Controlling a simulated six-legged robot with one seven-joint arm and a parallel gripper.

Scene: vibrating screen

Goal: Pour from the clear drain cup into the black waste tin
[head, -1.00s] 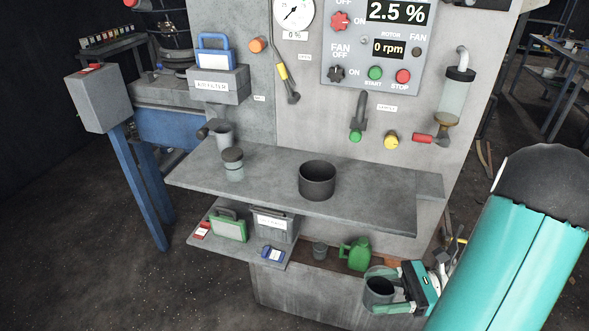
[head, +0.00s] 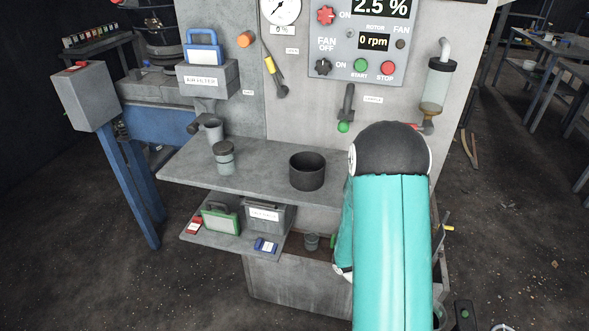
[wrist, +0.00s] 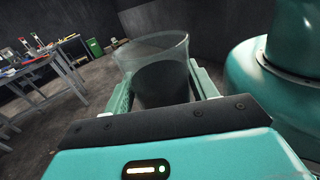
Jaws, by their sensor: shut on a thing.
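The black waste tin (head: 307,172) stands upright on the grey shelf, open at the top, in the head view. The clear drain cup (wrist: 152,53) shows in the wrist view, with a see-through upper wall and dark contents or a dark lower part. My gripper (wrist: 162,88) is shut on it, one finger on each side. In the head view my teal arm covers the right end of the shelf, and the gripper and cup are mostly hidden at the bottom right, below and right of the tin.
A lower shelf (head: 232,250) holds a green-framed filter and boxes. A control panel (head: 365,50) rises behind.

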